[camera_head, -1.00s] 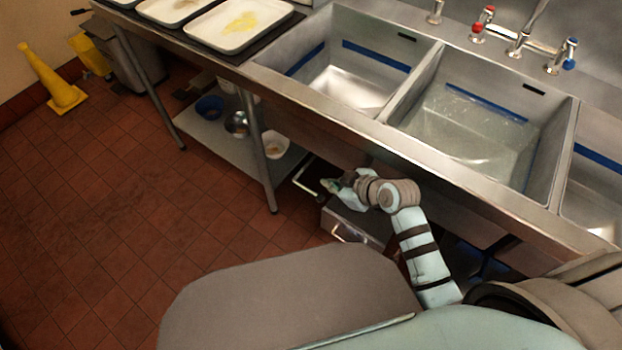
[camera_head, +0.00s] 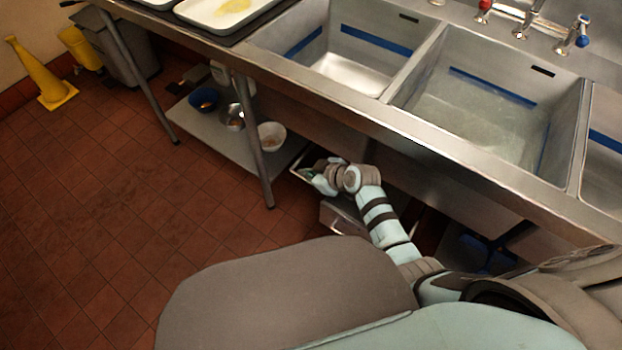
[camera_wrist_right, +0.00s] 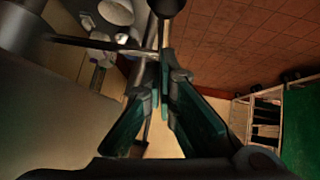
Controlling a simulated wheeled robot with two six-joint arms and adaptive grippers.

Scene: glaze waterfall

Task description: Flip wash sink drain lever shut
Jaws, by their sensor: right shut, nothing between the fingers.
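The drain lever (camera_head: 295,169) is a thin bent metal rod sticking out from under the front of the sink unit. In the right wrist view its rod (camera_wrist_right: 100,44) crosses from the left and turns toward a dark round knob. My right gripper (camera_head: 316,184) is low under the counter edge, right beside the lever's bent end. In the wrist view its fingers (camera_wrist_right: 161,75) are together and empty, close to the rod; whether they touch it I cannot tell. The left basin (camera_head: 362,65) and middle basin (camera_head: 480,110) are above. My left gripper is out of view.
A low shelf (camera_head: 215,135) with several bowls stands left of the lever, behind a table leg (camera_head: 253,140). A metal box (camera_head: 342,218) is below my right forearm. The tiled floor at left is clear up to a yellow cone (camera_head: 45,75).

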